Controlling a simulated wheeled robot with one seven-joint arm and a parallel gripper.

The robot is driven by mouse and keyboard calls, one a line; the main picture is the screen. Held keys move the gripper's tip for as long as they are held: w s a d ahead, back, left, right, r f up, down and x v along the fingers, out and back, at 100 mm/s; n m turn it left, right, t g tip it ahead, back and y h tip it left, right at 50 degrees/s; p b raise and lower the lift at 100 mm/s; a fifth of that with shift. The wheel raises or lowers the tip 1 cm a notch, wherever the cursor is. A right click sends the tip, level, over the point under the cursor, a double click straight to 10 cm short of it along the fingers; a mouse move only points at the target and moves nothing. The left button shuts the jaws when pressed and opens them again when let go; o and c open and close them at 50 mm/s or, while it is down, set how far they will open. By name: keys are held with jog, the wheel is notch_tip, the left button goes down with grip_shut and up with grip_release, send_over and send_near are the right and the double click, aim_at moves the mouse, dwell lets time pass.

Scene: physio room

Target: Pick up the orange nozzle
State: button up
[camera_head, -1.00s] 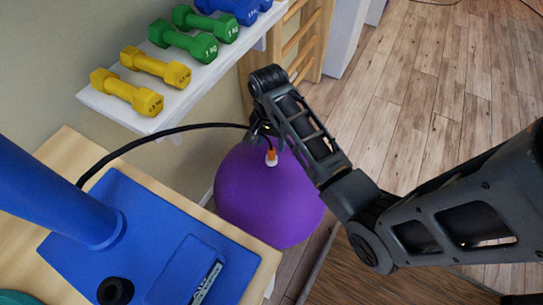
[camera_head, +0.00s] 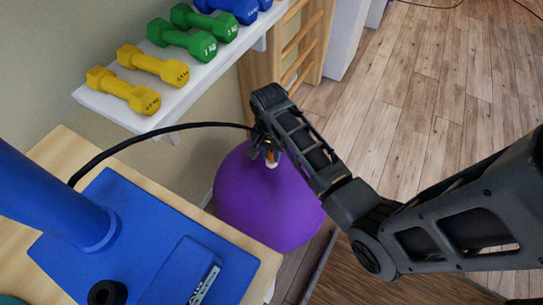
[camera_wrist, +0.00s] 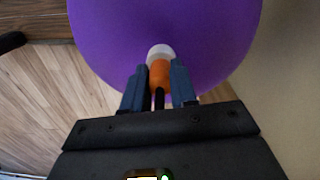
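The orange nozzle (camera_head: 270,157) with its white tip is at my gripper (camera_head: 264,146), in front of a large purple ball. In the wrist view, my gripper (camera_wrist: 159,82) has its two fingers on either side of the orange nozzle (camera_wrist: 159,73), with almost no gap, and looks shut on it. The white tip points away from my gripper, towards the ball. A black hose runs from the nozzle's near end; in the head view the hose (camera_head: 165,130) arcs left to the blue pump (camera_head: 150,245). My arm hides part of the nozzle.
The purple ball (camera_head: 260,205) fills the space behind the nozzle. A white shelf (camera_head: 115,107) with yellow, green and blue dumbbells is at upper left. The pump stands on a wooden table (camera_head: 65,150). Wall bars (camera_head: 300,50) stand behind. Wooden floor is open at right.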

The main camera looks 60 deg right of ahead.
grip_shut()
jog(key=shift+r, duration=0.15)
